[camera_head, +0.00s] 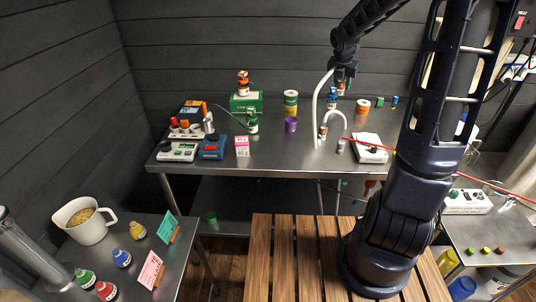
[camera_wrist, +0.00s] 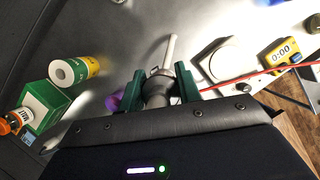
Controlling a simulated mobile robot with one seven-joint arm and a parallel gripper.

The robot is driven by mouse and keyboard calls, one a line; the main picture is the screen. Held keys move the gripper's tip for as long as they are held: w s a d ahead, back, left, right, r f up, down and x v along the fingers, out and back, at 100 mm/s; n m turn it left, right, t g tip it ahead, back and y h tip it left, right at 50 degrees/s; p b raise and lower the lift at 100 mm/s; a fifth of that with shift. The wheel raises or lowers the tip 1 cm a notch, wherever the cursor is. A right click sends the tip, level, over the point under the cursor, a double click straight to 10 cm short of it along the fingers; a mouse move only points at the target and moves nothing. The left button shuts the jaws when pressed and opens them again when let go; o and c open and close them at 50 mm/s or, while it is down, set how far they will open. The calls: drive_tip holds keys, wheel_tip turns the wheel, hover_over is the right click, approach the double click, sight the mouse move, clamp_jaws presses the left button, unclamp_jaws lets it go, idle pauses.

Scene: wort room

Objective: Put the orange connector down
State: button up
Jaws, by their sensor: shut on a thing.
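My gripper (camera_head: 342,84) is over the back right part of the steel table. In the wrist view its two green fingers (camera_wrist: 160,90) are shut on a greyish round piece (camera_wrist: 157,88), with a pale tube (camera_wrist: 170,50) beyond it. In the head view a small orange-brown piece, which I take for the orange connector (camera_head: 340,90), shows at the fingertips. A white hose (camera_head: 316,100) curves from there down to the table. Most of the held piece is hidden by the fingers, and its orange colour does not show in the wrist view.
The steel table (camera_head: 275,157) also bears a white hotplate-like box (camera_head: 369,148), a purple cup (camera_head: 291,125), a yellow-green can (camera_head: 290,103), a green box (camera_head: 246,102) and an orange-white roll (camera_head: 363,106). A red cable (camera_head: 375,145) crosses at the right. The table's front middle is clear.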

drive_tip(key=s+a, duration=0.5)
drive_tip(key=a, duration=0.5)
drive_tip(key=s+a+n, duration=0.1)
drive_tip(key=s+a, duration=0.4)
drive_tip(key=a, duration=0.4)
drive_tip(key=s+a, duration=0.6)
drive_tip(key=a, duration=0.4)
drive_tip(key=shift+t, duration=0.4)
wheel_tip(320, 180, down, 20)
drive_tip(key=shift+w+r, duration=0.1)
drive_tip(key=shift+r, duration=0.15)
drive_tip(key=shift+f, duration=0.15)
drive_tip(key=o, duration=1)
drive_tip(key=shift+o, duration=0.2)
drive_tip(key=v, duration=1.2)
drive_tip(key=shift+d, duration=0.2)
